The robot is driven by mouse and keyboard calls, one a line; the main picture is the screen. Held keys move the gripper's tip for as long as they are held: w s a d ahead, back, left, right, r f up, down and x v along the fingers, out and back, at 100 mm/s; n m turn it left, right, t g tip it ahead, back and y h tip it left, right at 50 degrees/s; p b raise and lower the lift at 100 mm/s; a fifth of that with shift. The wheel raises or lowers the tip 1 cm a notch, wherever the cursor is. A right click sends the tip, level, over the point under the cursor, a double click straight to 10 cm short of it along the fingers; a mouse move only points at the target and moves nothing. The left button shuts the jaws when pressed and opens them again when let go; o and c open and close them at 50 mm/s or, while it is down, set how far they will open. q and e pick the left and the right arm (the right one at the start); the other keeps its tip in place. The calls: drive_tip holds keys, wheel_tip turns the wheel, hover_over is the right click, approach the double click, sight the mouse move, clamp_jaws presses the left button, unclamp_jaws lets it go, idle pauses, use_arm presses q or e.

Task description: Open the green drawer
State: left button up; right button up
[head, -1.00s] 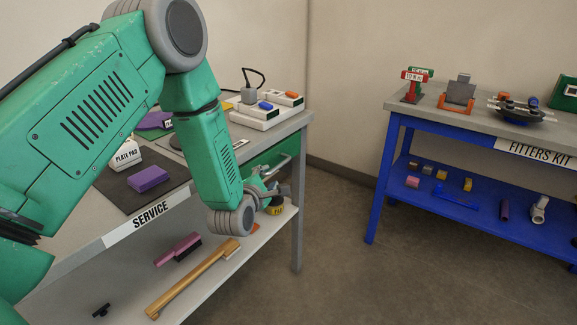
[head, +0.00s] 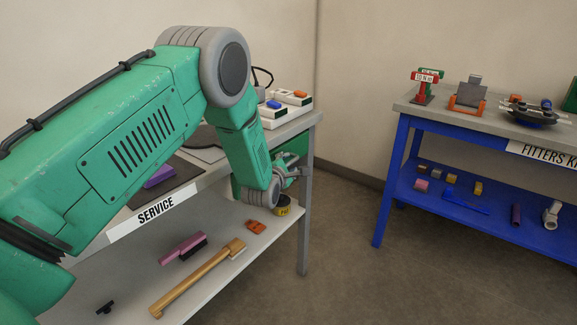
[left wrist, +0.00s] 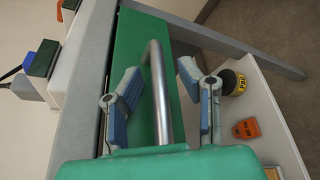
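The green drawer (left wrist: 131,40) sits under the grey top of the service bench, and part of its front shows in the head view (head: 296,145). Its front looks close to the bench frame. A grey metal bar handle (left wrist: 160,95) stands out from it. My left gripper (left wrist: 159,72) is open, with one blue-grey finger on each side of the bar and gaps between fingers and bar. In the head view the left gripper (head: 287,176) is at the drawer front, and my forearm partly hides the drawer. My right gripper is in neither view.
A bench leg (head: 305,220) stands right of the drawer. The blue fitters bench (head: 376,215) is across clear floor.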

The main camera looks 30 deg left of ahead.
use_arm(q)
clamp_jaws()
drive_tip(key=shift+d, duration=0.1)
drive_tip(key=s+d+b, duration=0.1)
drive_tip(key=s+d, duration=0.1)
drive_tip(key=d, duration=2.3)
drive_tip(key=shift+f, duration=0.15)
drive_tip(key=shift+s, duration=0.1)
drive_tip(key=shift+o, duration=0.4)
unclamp_jaws()
drive_tip(key=v, duration=1.2)
